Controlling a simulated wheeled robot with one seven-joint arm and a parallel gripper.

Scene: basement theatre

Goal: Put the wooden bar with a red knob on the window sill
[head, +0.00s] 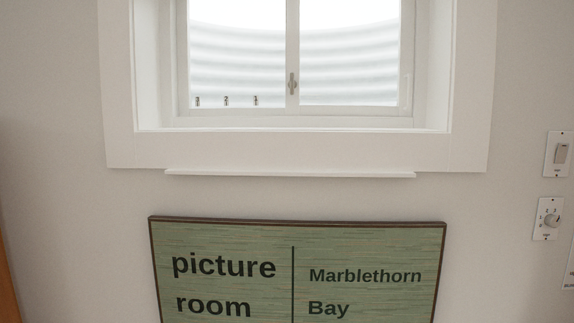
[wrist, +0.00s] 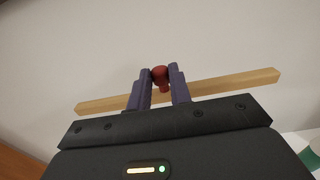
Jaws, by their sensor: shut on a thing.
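The wooden bar (wrist: 230,86) shows in the wrist view as a long, light strip lying slightly tilted across the fingers, its right end higher. Its red knob (wrist: 160,74) sits between the two purple fingertips. My gripper (wrist: 159,82) is shut on the red knob and holds the bar in front of a plain pale wall. In the head view the window (head: 293,60) is set in a deep white frame. The window sill (head: 290,174) is a thin white ledge below that frame, with nothing seen on it. Neither the bar nor my gripper shows in the head view.
A green sign (head: 292,270) reading "picture room" and "Marblethorn Bay" hangs below the ledge. A light switch (head: 561,153) and a dial plate (head: 549,219) are on the wall at right. A green and white thing (wrist: 308,155) shows at the wrist view's lower right.

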